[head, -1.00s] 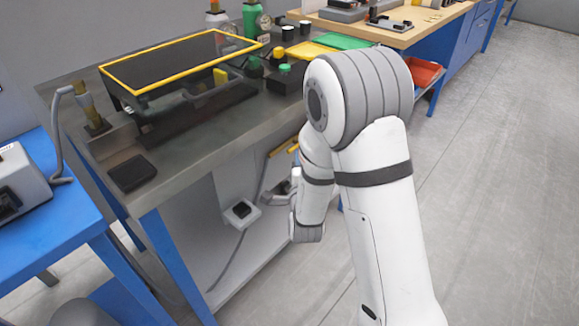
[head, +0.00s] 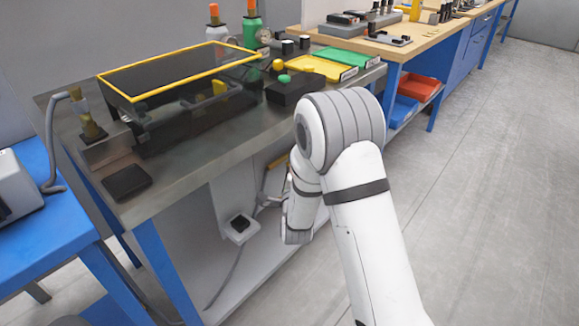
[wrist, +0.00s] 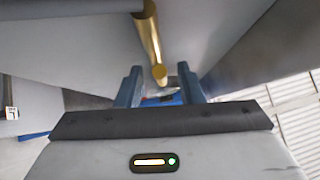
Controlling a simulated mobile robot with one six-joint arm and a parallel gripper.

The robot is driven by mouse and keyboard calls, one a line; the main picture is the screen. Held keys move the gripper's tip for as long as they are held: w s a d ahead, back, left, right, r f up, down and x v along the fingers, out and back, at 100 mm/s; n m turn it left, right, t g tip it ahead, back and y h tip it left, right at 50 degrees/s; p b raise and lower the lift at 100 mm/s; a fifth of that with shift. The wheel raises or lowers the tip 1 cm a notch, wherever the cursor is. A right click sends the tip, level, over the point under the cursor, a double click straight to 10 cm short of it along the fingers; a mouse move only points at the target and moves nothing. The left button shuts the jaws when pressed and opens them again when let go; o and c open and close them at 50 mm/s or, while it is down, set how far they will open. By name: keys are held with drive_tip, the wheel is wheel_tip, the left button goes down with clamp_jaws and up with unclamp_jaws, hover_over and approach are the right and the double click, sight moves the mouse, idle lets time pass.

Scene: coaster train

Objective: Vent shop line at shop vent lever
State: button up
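A brass-yellow rod, likely the shop vent lever (wrist: 149,38), hangs down at the top middle of the wrist view. Its rounded lower end lies in line with the gap between my fingertips. My gripper (wrist: 159,72) is open, with one blue-grey finger on each side of that gap. I cannot tell whether the rod's end is inside the gap or beyond it; neither finger visibly touches it. In the head view a short yellow bar (head: 277,162) shows under the bench beside my arm, probably the same lever. My arm hides much of that area, and the fingers are unclear there.
A steel bench (head: 200,170) carries a dark yellow-framed box (head: 180,70), bottles and trays. A small box with a black top (head: 239,225) and a cable are below it. A blue table (head: 50,215) stands left. The floor (head: 480,190) at right is clear.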

clamp_jaws()
drive_tip(key=w+d+f+n+g+y+b, duration=0.1)
drive_tip(key=w+f+n+g+y+b, duration=0.1)
drive_tip(key=n+y+b, duration=0.6)
drive_tip(key=w+d+f+n+g+y+b, duration=0.2)
drive_tip(key=n+y+b, duration=0.6)
drive_tip(key=n, duration=1.4)
drive_tip(key=g+y, duration=0.2)
drive_tip(key=y, duration=0.3)
drive_tip(key=shift+f+n+g+y, duration=0.25)
drive_tip(key=shift+n+g+y, duration=0.05)
drive_tip(key=shift+g+y, duration=0.1)
drive_tip(key=shift+d+n+g, duration=0.1)
drive_tip(key=shift+n+g, duration=0.3)
